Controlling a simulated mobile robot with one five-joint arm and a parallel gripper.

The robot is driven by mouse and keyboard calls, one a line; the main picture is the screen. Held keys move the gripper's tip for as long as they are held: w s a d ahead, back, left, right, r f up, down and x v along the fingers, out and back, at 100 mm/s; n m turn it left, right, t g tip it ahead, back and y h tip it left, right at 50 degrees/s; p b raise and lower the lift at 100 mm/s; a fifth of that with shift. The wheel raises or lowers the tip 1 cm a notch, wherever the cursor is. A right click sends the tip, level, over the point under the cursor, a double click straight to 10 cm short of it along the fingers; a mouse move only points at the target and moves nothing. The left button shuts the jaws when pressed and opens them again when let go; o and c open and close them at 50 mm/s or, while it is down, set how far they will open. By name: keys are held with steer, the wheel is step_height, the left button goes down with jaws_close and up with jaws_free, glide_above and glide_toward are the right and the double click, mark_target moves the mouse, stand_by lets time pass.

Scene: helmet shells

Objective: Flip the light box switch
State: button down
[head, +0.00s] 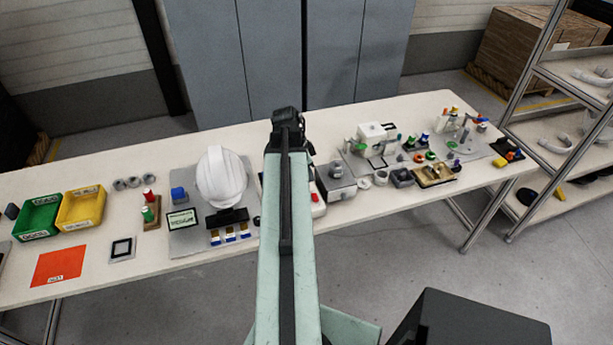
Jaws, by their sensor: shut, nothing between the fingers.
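My arm reaches away from me over the middle of the white table, and my gripper (287,118) is the dark end near the table's far edge. It is shut and empty, and its fingertips are hard to make out. A pale flat box (319,207) with a red part on its top lies under my arm, which hides most of it. It may be the light box, but I cannot tell for sure. The position of its switch cannot be read. My gripper appears beyond this box in the picture.
Left of my arm are a white helmet shell (221,176), a yellow bin (81,208), a green bin (37,217) and an orange sheet (58,265). Right of it are a grey box (336,187), a white box (376,134) and several small parts. A shelf rack (570,95) stands at right.

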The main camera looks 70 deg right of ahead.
mark_target(313, 195)
steer(key=b+x, duration=0.4)
steer(key=x, duration=0.1)
steer(key=b+x, duration=0.2)
steer(key=shift+w+a+f, duration=0.25)
steer(key=shift+w+f, duration=0.05)
steer(key=shift+f, duration=0.3)
steer(key=shift+w+f+b, duration=0.1)
steer(key=shift+f+b, duration=0.4)
steer(key=shift+b, duration=0.35)
steer(key=shift+a+r, duration=0.1)
steer(key=shift+r, duration=0.1)
steer(key=shift+f, duration=0.1)
steer(key=shift+a, duration=0.1)
